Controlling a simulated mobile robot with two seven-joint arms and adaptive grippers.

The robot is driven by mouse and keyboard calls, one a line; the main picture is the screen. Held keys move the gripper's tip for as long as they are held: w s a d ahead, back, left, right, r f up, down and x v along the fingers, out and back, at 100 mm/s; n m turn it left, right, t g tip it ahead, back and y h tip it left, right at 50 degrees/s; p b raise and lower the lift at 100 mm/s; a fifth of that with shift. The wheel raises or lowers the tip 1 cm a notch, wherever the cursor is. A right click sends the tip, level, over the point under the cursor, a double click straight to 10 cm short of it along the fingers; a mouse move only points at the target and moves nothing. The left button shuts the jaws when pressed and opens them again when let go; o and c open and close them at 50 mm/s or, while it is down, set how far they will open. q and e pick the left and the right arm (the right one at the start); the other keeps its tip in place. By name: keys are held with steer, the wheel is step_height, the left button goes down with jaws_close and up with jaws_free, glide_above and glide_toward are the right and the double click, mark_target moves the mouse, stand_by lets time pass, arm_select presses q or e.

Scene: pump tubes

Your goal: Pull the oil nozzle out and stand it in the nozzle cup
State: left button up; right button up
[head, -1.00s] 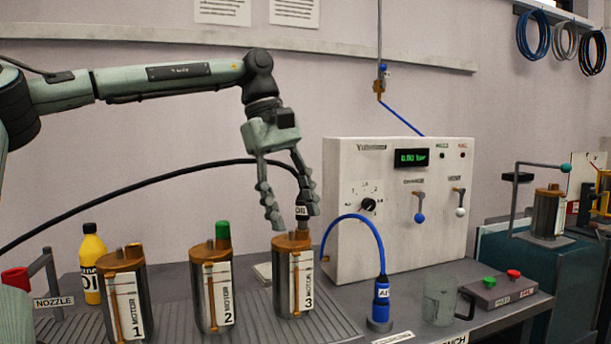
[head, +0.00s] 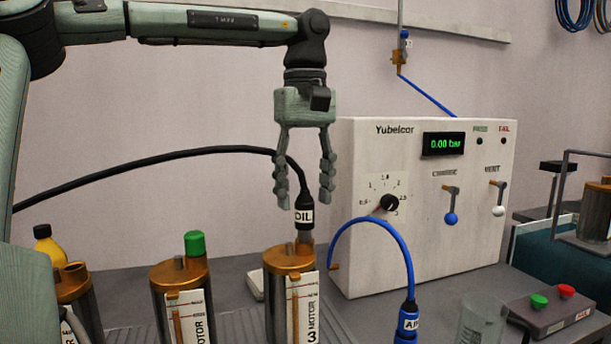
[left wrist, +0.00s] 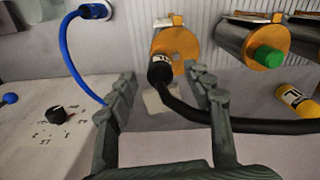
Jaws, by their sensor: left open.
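The black oil nozzle (head: 305,212), labelled OIL, stands upright on top of motor 3 (head: 287,258), its black hose (head: 150,162) running off to the left. My left gripper (head: 305,200) is open above motor 3, with its fingers apart and pointing down around the upper part of the nozzle. In the left wrist view the nozzle (left wrist: 160,70) lies between the open fingers (left wrist: 163,88), apart from both, with motor 3's orange top (left wrist: 177,42) beyond. The nozzle cup is not in the head view now. My right gripper is not in view.
Motor 2 with a green cap (head: 194,243) stands left of motor 3. A blue air nozzle (head: 407,318) with a blue hose stands to the right. Behind is a white test panel (head: 360,240) reading 0.00 bar. A clear beaker (head: 480,322) and button box (head: 550,312) are at right.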

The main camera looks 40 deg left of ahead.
mark_target(305, 221)
arm_select(q)
steer(key=shift+f, duration=2.75)
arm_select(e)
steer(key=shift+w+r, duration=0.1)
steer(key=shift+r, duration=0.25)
arm_select(q)
steer(key=shift+c, duration=0.4)
jaws_close()
steer(key=c, duration=0.7)
jaws_free()
jaws_close()
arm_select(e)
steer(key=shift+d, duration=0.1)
arm_select(q)
steer(key=shift+r+p, duration=0.65)
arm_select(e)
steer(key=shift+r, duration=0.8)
arm_select(q)
steer(key=shift+r, duration=0.1)
